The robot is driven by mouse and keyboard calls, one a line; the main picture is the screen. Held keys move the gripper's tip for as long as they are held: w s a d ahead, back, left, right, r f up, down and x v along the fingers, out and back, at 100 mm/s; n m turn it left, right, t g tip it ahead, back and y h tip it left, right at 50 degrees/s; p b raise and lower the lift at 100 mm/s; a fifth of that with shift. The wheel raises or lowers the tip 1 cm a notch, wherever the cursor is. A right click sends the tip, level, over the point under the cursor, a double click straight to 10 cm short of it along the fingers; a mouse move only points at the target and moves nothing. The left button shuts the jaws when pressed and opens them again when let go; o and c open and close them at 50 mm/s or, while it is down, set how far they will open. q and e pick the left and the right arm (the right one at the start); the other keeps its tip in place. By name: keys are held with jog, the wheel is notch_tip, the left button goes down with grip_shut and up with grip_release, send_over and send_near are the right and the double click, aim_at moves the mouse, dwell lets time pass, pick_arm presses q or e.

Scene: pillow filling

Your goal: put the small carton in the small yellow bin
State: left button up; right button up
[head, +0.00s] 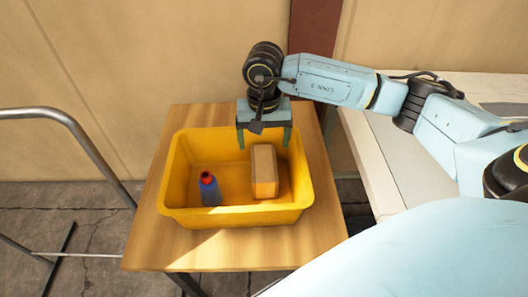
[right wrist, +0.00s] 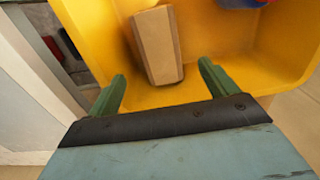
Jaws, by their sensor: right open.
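The small carton (head: 265,171) is a tan box inside the small yellow bin (head: 235,218), toward the bin's right side, standing apart from the bottle. It also shows in the right wrist view (right wrist: 157,45), just beyond the fingertips. My right gripper (head: 264,140) is open and empty above the far part of the bin, with its two green fingers apart. In the right wrist view the gripper (right wrist: 163,82) has the carton ahead of its gap, not between the fingers. My left gripper is not in view.
A blue bottle with a red cap (head: 209,188) stands in the bin's left part. The bin sits on a wooden table (head: 150,245). A metal rail (head: 70,125) stands at the left and a pale counter (head: 385,170) at the right.

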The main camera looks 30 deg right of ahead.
jog(key=shift+r, duration=1.55)
